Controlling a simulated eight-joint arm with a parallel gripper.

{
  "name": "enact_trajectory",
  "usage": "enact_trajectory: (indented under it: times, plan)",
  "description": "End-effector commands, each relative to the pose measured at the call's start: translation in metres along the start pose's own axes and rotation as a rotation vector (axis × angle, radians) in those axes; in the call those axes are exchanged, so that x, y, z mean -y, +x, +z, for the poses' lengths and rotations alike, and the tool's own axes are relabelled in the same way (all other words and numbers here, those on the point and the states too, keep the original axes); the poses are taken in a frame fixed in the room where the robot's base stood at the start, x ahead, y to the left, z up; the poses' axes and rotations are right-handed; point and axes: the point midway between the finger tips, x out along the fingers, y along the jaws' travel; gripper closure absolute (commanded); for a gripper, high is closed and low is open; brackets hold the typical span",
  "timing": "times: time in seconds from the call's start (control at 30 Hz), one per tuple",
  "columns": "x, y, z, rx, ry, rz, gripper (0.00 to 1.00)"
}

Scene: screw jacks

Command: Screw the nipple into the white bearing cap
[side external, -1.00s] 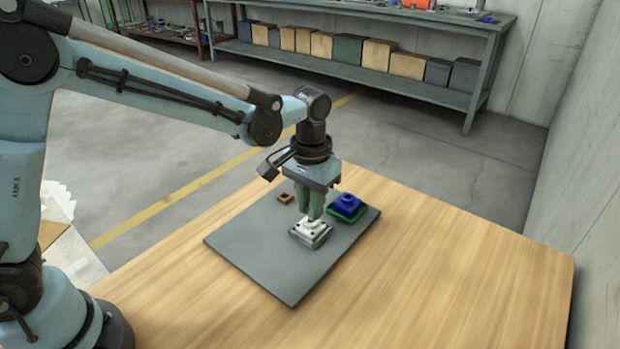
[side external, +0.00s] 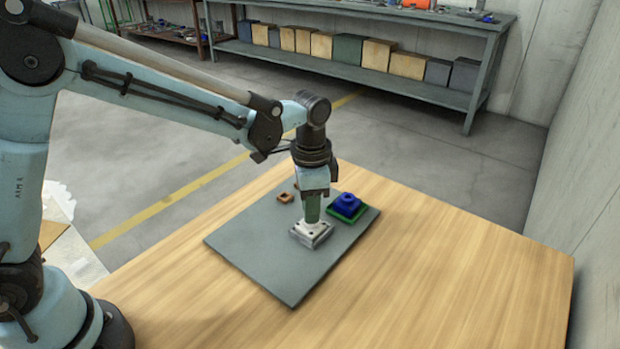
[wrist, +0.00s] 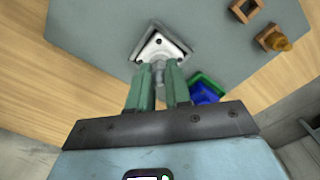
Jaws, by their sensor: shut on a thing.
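My gripper (side external: 311,217) points straight down right above the cap's middle. In the wrist view its two green fingers (wrist: 159,78) are shut on a small grey piece, the nipple (wrist: 160,71). The nipple is mostly hidden between the fingers, and its lower end is at the cap. I cannot tell how deep it sits in the cap.
The grey mat (side external: 265,247) lies on a wooden table (side external: 450,270).

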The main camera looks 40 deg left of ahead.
Motion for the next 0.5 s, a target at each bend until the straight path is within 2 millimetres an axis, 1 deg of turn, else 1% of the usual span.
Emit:
enact_trajectory:
  times: [0.5]
  plan:
    - [-0.0001, 0.0009, 0.0, 0.0, 0.666, 0.0, 1.0]
